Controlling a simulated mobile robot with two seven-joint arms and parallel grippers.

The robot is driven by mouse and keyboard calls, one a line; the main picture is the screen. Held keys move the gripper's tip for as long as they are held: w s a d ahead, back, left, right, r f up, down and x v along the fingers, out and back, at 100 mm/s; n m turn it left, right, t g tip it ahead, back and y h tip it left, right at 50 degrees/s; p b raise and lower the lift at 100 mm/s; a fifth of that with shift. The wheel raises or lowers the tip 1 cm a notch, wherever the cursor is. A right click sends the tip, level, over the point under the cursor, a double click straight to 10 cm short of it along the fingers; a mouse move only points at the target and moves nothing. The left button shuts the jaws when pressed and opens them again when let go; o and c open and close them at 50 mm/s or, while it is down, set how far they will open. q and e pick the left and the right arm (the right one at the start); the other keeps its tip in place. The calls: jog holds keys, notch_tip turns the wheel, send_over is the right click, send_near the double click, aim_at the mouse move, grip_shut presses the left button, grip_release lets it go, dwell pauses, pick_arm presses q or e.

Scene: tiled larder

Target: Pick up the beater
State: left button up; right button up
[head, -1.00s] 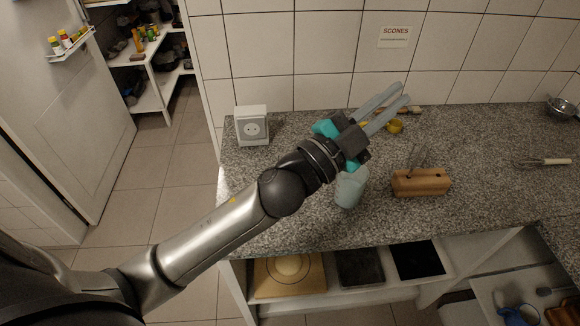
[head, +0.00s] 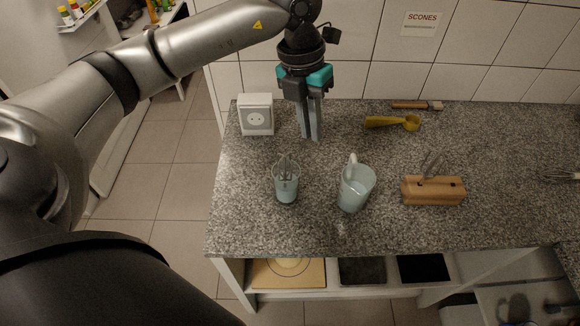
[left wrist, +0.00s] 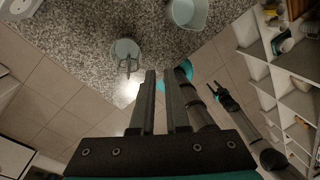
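A beater (head: 285,168) with thin metal loops stands upright in a pale blue cup (head: 286,190) on the granite counter. The beater also shows in the left wrist view (left wrist: 127,66), ahead of the fingertips. My left gripper (head: 311,136) points down over the counter, behind and slightly right of the cup. Its fingers are apart with nothing between them.
A pale blue jug (head: 356,188) stands right of the cup. A white socket box (head: 256,114) is at the back left. A yellow scoop (head: 392,123) and a brush (head: 416,105) lie at the back. A whisk (head: 562,176) lies at the far right. The front left counter is clear.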

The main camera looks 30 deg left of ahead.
pick_arm(q)
jog(key=a+y, duration=0.2)
jog(key=a, duration=0.2)
send_near(285, 180)
jog(key=w, duration=0.1)
jog(key=w+f+p, duration=0.1)
jog(key=shift+w+n, duration=0.3)
jog(key=shift+n, duration=0.1)
jog(key=shift+s+f+p, duration=0.1)
jog(key=shift+f+p, duration=0.35)
jog(key=shift+f, duration=2.35)
grip_shut()
jog(key=shift+r, duration=0.1)
